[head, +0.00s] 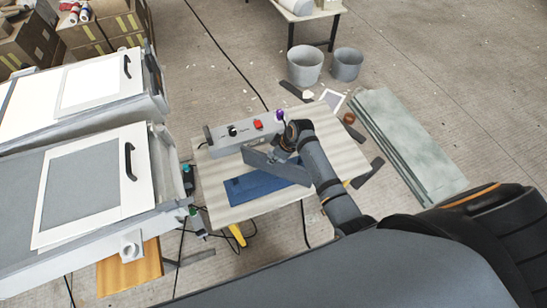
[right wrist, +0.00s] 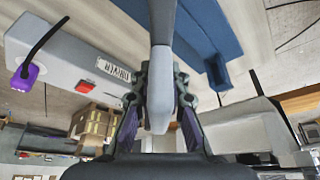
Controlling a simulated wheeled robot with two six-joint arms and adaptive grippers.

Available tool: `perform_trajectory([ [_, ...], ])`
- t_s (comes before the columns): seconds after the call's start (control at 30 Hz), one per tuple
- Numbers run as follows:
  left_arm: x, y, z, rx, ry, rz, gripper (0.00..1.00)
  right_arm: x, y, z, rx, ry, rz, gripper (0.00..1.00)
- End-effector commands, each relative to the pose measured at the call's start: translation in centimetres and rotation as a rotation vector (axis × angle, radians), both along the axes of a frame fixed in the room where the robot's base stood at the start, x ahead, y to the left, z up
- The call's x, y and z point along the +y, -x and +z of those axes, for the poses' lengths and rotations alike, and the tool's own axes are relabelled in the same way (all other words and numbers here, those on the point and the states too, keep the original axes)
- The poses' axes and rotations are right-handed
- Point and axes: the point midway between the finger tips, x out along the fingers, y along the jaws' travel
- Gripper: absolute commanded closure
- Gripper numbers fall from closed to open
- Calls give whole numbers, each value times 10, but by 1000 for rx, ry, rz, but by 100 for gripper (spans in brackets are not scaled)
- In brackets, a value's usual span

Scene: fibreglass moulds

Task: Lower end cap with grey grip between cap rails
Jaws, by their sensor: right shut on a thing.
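The end cap (head: 276,168) is a dark grey slab held above the small table, tilted in the head view. My right gripper (head: 287,147) is at the cap's upper edge. In the right wrist view its fingers (right wrist: 160,112) are shut on the light grey grip (right wrist: 159,90), with the cap seen nearly edge-on behind. A blue piece (head: 240,190) lies on the table below and in front of the cap, partly hidden by it. It also shows in the right wrist view (right wrist: 208,35), apart from the cap. I cannot clearly make out the cap rails. My left gripper is not in view.
A grey control box (head: 228,138) with a black knob and red button (head: 258,124) stands behind the cap on the table (head: 340,150). White-framed moulds (head: 85,185) stand at left. Buckets (head: 305,66) and green-grey sheets (head: 410,140) occupy the floor.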

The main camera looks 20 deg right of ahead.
Motion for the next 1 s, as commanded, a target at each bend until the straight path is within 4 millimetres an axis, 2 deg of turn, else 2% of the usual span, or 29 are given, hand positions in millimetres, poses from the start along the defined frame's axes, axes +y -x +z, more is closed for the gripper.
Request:
perform_trajectory([
  [0.13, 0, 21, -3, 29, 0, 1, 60, 0, -1, -3, -1, 0, 0, 100],
  [0.17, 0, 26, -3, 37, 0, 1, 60, 0, 0, -3, -1, 1, 0, 82],
  [0.3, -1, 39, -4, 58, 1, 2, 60, 0, -1, -2, -1, 1, 0, 63],
  [0.67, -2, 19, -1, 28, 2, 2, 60, -1, -1, 3, -3, 1, -1, 63],
  [0.77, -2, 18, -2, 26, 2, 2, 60, -6, 3, 18, -5, 2, -2, 63],
  [1.0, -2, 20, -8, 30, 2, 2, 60, -23, 18, 72, -6, 3, 1, 63],
])
